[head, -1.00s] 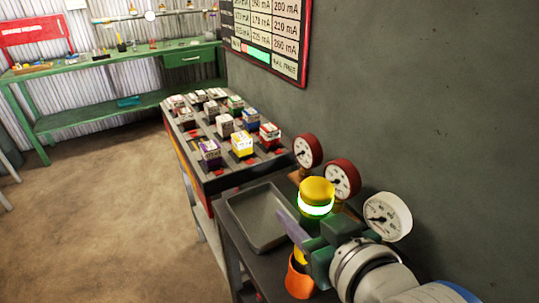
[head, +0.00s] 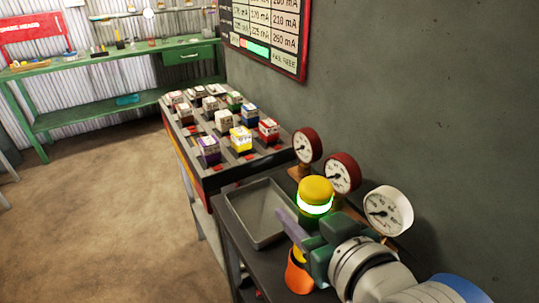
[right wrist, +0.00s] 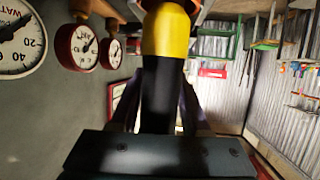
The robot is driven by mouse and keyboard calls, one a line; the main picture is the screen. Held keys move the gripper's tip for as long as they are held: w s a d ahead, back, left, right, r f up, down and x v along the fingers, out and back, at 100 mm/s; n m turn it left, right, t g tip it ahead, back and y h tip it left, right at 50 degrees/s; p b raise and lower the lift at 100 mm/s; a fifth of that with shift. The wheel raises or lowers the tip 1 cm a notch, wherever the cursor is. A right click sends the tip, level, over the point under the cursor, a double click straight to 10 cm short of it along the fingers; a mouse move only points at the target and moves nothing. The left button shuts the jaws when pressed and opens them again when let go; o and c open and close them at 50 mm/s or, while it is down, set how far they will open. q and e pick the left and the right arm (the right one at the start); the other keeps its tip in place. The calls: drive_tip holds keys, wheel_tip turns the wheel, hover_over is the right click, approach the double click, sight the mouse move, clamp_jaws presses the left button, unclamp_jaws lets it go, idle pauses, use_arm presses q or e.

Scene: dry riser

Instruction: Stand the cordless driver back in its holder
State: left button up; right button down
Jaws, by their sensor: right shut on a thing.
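My right gripper (head: 297,232) is at the lower right of the head view, shut on the cordless driver. In the right wrist view the driver's black grip (right wrist: 162,95) runs between the two fingers, with its yellow body (right wrist: 168,35) beyond. In the head view a small yellow part of the driver (head: 297,249) shows below the gripper, directly over an orange cup-shaped holder (head: 297,279). An orange edge also shows at the top of the right wrist view. Whether the driver is seated in the holder is hard to tell. My left gripper is not in view.
A yellow-capped lamp (head: 316,190) with a lit green ring stands close behind the gripper. Several gauges (head: 388,211) line the wall side. A grey tray (head: 258,212) lies left of the gripper. A rack of small boxes (head: 232,160) stands beyond.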

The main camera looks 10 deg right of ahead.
drive_tip(key=shift+f+b, duration=0.5)
drive_tip(key=shift+f, duration=0.1)
drive_tip(key=shift+f+b, duration=0.4)
drive_tip(key=shift+f, duration=0.05)
drive_tip(key=shift+c, duration=1.5)
unclamp_jaws()
